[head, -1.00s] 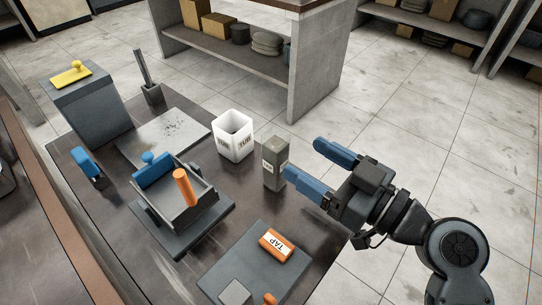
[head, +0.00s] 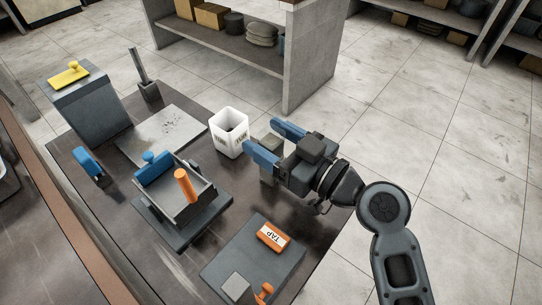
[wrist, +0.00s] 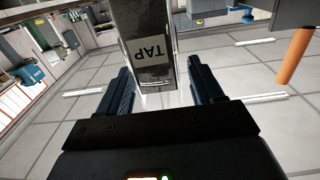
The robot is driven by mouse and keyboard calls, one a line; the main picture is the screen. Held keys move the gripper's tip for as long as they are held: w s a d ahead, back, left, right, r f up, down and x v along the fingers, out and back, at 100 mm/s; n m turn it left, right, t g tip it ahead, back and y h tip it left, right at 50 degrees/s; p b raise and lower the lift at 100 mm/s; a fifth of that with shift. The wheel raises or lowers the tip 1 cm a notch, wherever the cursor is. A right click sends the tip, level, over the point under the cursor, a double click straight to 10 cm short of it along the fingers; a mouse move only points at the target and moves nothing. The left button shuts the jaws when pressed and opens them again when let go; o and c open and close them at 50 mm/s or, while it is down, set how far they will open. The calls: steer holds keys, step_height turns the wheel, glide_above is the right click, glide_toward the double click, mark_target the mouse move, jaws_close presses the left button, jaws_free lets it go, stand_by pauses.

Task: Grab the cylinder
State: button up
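An orange cylinder (head: 185,187) stands slightly tilted at the dark open-topped box (head: 186,208) on the table. An orange rod (wrist: 294,56), apparently the same cylinder, shows at the right of the wrist view. My gripper (head: 262,136) is open well to the right of the cylinder, with its fingers on either side of a grey upright block (head: 271,143). In the wrist view this block, bearing a TAP label (wrist: 152,50), stands between the open fingers (wrist: 160,70). I cannot tell whether the fingers touch it. My near finger hides much of the block in the head view.
A white tub (head: 229,145) stands close to my fingertips. An orange block labelled TAP (head: 273,236) lies on a dark plate (head: 240,258) in front. A blue-handled piece (head: 90,165) and a grey stand with a yellow top (head: 92,112) are at left.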

jaws_close()
stand_by(0.4)
steer(key=shift+r, duration=0.1)
